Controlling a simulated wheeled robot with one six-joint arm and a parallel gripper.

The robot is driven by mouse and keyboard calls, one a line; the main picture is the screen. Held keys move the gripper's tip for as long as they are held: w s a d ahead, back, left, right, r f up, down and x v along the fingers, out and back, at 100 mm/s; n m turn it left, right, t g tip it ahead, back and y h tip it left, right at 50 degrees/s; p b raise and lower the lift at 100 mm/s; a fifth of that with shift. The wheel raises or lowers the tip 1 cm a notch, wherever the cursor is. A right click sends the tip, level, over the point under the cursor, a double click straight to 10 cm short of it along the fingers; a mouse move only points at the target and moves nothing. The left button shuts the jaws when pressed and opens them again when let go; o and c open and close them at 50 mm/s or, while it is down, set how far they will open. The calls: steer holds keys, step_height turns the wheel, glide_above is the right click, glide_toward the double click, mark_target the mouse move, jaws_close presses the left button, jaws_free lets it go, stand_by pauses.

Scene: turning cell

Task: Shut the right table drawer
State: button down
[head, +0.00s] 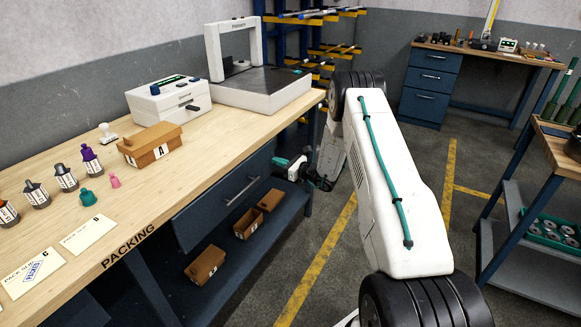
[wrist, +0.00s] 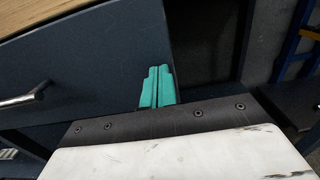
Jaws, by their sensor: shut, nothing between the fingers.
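The right table drawer (head: 222,205) is under the packing table (head: 240,119), with a dark blue front and a grey bar handle (head: 242,190). In the wrist view the drawer front (wrist: 95,75) fills the left and middle, with its handle (wrist: 22,97) at the left. How far the drawer stands out is hard to tell. My gripper (head: 281,162) is at the right end of the drawer front, away from the handle. Its teal fingers (wrist: 157,76) are shut together and empty, overlapping the front's right edge in the wrist view. Contact cannot be made out.
Small cardboard boxes (head: 206,264) sit on the shelf below the drawer. Bottles, a lettered box (head: 150,144) and white machines (head: 262,86) stand on the tabletop. A cart (head: 535,255) stands at the right. Floor with yellow lines (head: 322,256) is clear between.

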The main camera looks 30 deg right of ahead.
steer(key=shift+x, duration=1.15)
steer(key=shift+w+a+r, duration=0.1)
steer(key=shift+a+r, duration=0.05)
steer(key=shift+r, duration=0.05)
steer(key=v, duration=1.5)
steer(key=shift+f, duration=0.2)
